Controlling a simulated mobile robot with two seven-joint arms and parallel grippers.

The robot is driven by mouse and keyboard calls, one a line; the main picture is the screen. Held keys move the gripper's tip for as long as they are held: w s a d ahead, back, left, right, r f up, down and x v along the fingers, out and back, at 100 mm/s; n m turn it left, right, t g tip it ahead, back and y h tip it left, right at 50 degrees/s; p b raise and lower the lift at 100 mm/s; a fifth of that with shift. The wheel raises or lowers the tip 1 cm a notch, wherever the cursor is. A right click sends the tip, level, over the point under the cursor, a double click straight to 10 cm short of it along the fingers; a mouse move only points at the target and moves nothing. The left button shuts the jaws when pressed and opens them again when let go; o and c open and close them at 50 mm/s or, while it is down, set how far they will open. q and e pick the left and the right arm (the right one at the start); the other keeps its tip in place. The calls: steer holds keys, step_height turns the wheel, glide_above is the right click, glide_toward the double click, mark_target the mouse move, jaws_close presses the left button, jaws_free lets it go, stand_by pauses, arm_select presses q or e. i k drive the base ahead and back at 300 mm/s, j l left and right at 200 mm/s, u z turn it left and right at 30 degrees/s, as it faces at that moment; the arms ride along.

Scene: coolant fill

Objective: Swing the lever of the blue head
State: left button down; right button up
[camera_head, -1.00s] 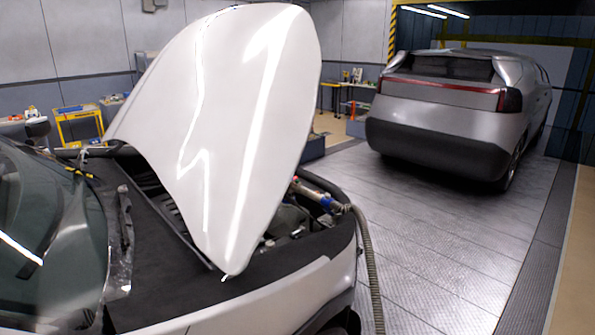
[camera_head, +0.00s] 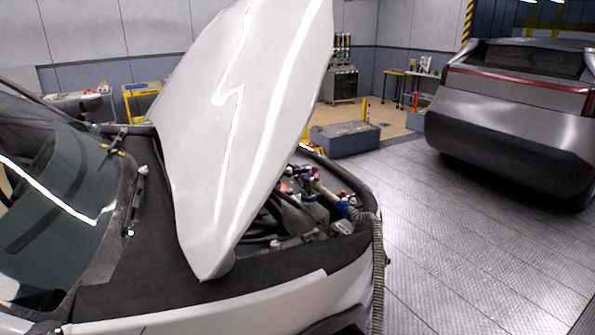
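Small blue parts show in the open engine bay, right of the raised hood. One blue fitting (camera_head: 343,207) sits at the bay's right edge, by the upper end of a grey corrugated hose. Another blue part (camera_head: 309,196) with a light-coloured piece beside it stands a little to its left, deeper in the bay. I cannot tell for sure which of them is the blue head, and a lever is too small to make out. Neither of my grippers is in view.
The white hood (camera_head: 235,150) stands raised and hides much of the bay. The corrugated hose (camera_head: 378,270) hangs down outside the front corner. A silver car (camera_head: 520,115) stands at the right. The metal floor (camera_head: 460,250) between them is clear.

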mark_target(307, 169)
steer(key=i+l+u, duration=0.1)
steer(key=u, duration=0.35)
steer(key=l+u, duration=0.25)
steer(key=u, duration=0.15)
steer(key=l+u, duration=0.2)
steer(key=u, duration=0.25)
steer(key=l+u, duration=0.25)
steer(key=u, duration=0.2)
steer(key=l+u, duration=0.3)
steer(key=l, duration=0.25)
steer(key=k+l+u, duration=0.2)
steer(key=l+u, duration=0.15)
steer(key=k+l+u, duration=0.1)
steer(key=l, duration=0.3)
steer(key=k+l+u, duration=0.1)
steer(key=l, duration=0.25)
steer(key=k+l+u, duration=0.1)
steer(key=k+l, duration=0.15)
steer(key=l, duration=0.15)
